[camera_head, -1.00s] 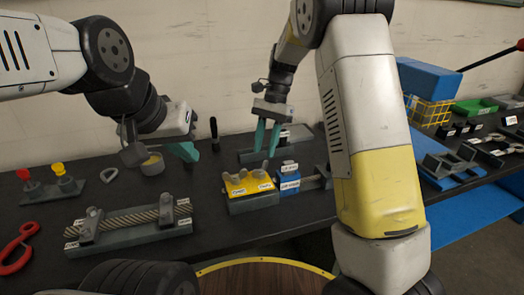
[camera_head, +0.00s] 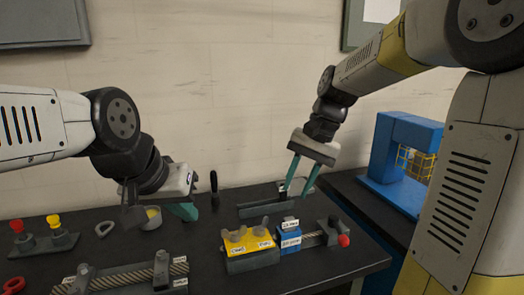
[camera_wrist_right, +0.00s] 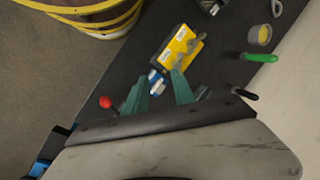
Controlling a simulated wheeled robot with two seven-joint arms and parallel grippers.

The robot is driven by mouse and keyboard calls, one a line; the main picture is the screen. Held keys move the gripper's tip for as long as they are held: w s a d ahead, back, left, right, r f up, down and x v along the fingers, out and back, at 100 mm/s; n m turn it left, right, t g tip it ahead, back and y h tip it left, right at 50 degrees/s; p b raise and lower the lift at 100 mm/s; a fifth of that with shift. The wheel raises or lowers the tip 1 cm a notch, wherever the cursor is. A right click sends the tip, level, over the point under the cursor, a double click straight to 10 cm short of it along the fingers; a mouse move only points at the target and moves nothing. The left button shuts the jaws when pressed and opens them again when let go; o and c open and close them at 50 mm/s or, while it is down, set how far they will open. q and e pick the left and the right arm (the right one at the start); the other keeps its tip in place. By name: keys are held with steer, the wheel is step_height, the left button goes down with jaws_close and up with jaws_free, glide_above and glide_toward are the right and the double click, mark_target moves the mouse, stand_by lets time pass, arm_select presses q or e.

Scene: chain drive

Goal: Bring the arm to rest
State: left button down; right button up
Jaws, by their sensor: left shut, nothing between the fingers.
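My left gripper (camera_head: 185,211) is at the left of the head view, shut and empty, above the bench behind the rope fixture. My right gripper (camera_head: 296,191) hangs above the back of the bench with its two green fingers apart and nothing between them. Its fingers also show in the right wrist view (camera_wrist_right: 158,76), spread over the bench. The yellow block (camera_head: 249,241) with grey clamps stands on the bench, in front of and left of the right gripper in the head view. It also shows in the right wrist view (camera_wrist_right: 180,47).
A blue labelled block (camera_head: 289,240) and a red-knobbed fixture (camera_head: 333,233) stand beside the yellow block. The rope fixture (camera_head: 128,278) lies at the front left, red and yellow knobs (camera_head: 45,235) behind it. A blue frame (camera_head: 402,160) stands at the right.

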steer(key=s+d+r+n+t, duration=0.1)
steer(key=s+d+n+t, duration=0.1)
steer(key=s, duration=0.4)
steer(key=s+d+n+t+h, duration=0.1)
steer(key=s+d+n+t, duration=0.1)
steer(key=s, duration=0.5)
steer(key=shift+s+d+r+t, duration=0.35)
steer(key=shift+d+t, duration=0.4)
steer(key=shift+t, duration=0.25)
steer(key=shift+w, duration=0.15)
